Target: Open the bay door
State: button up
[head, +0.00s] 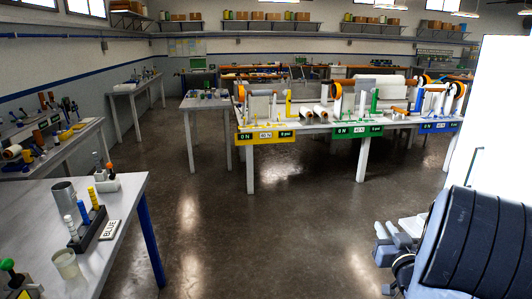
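A tall, bright white panel (500,110) stands at the right edge of the head view. A thin dark line, bent at the top, runs down its left part. I cannot tell whether this panel is the bay door, and no other bay door is clearly in view. My dark, ribbed arm fills the lower right corner, in front of the panel's lower part. What looks like my gripper (388,243) shows as small grey parts at the arm's left side, apart from the tables. Its fingers are too small to tell open from shut.
A long bench with yellow, green and blue labelled stations (357,131) stands ahead. The dark floor (290,235) between is clear.

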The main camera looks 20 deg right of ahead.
aim_at(500, 163)
jog(key=i+l+z, duration=0.15)
jog(key=i+z, duration=0.25)
jog(key=i, duration=0.15)
jog(key=i+z, duration=0.4)
jog(key=i+j+z, duration=0.2)
jog(key=i+z, duration=0.2)
jog(key=i, duration=0.25)
jog(key=i+l+z, duration=0.15)
jog(key=i+l, duration=0.15)
jog(key=i, duration=0.15)
jog(key=i+l+z, duration=0.15)
jog(key=i, duration=0.3)
